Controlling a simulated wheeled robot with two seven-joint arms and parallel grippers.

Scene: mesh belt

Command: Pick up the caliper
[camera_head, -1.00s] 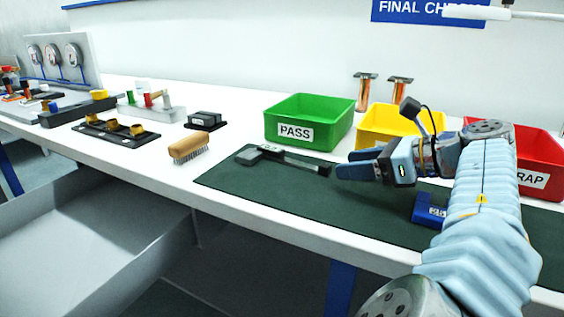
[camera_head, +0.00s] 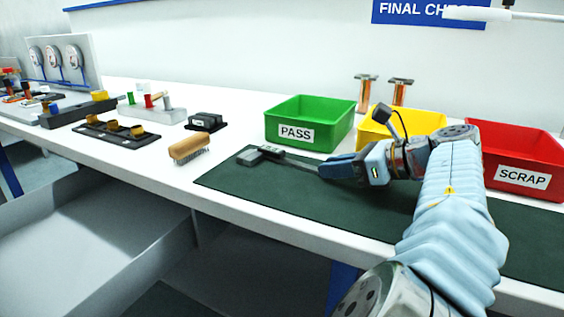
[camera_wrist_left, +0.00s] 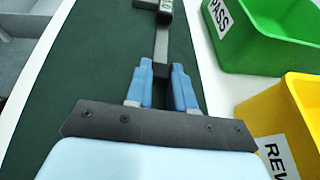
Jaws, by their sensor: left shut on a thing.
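The caliper (camera_head: 264,153) lies on the dark green mat (camera_head: 300,207), with its grey and black display head at the left and its thin beam running right. My left gripper (camera_head: 326,169) is at the right end of the beam, low over the mat, and shut on it. In the left wrist view, the blue fingers (camera_wrist_left: 161,76) stand on both sides of the dark end of the caliper (camera_wrist_left: 162,42). The display head is at the top edge there, partly cut off. My right gripper is not in view.
A green PASS bin (camera_head: 310,122), a yellow bin (camera_head: 375,128) and a red SCRAP bin (camera_head: 520,160) stand behind the mat. A wooden brush (camera_head: 190,147) and a small black block (camera_head: 207,121) are to the left. The front of the mat is clear.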

